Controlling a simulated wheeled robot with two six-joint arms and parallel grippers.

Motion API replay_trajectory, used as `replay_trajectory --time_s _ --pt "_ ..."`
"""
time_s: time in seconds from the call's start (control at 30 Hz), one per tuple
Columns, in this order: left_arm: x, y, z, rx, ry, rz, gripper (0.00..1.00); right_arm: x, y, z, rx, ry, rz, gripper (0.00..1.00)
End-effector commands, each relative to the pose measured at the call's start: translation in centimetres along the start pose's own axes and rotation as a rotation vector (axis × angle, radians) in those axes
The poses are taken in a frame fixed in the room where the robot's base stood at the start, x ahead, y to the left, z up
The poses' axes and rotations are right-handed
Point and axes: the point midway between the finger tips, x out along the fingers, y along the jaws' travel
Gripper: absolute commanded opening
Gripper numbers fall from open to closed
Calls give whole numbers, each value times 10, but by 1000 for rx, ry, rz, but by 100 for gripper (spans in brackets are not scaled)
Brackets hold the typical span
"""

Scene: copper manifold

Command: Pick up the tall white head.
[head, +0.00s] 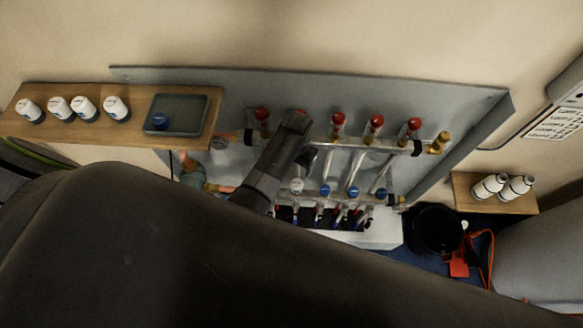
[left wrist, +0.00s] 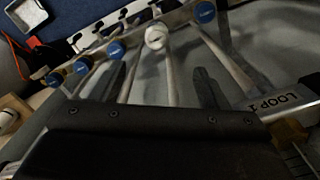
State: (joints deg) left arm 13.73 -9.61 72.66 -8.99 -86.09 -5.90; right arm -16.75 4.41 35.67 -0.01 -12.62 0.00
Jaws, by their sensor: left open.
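A white head (head: 296,186) sits on the lower bar of the manifold, in a row with blue caps. It also shows in the left wrist view (left wrist: 155,37), upright on the bar with blue caps on both sides. My left gripper (head: 306,160) is close to it, in front of the manifold. In the left wrist view its two dark fingers (left wrist: 160,82) are apart, with a pipe and nothing held between them. The white head lies beyond the fingertips, roughly in line with the gap. I cannot tell its height from here. My right gripper is out of view.
A wooden shelf (head: 60,130) at left carries several white heads and a grey tray (head: 180,122) with a blue cap. A small shelf (head: 490,204) at right holds two white bottle-shaped items. Red-topped flow meters (head: 374,125) line the upper bar. A black bucket (head: 436,229) stands below.

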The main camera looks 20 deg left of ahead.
Motion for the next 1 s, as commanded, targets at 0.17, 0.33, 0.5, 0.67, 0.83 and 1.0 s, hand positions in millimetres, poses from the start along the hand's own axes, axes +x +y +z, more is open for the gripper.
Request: replay_trajectory --time_s 0.17,0.33,0.5,0.67,0.83,1.0 --pt "16 0 0 1 -5 0 68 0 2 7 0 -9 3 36" --pt "39 0 0 1 -5 0 68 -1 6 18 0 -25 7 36" --pt "66 0 0 1 -4 0 68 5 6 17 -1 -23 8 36" --pt "90 0 0 -1 -1 0 68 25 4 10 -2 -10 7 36" --pt "108 0 0 0 -1 0 68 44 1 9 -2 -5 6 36" --pt "119 1 0 0 -1 0 68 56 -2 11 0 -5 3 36"
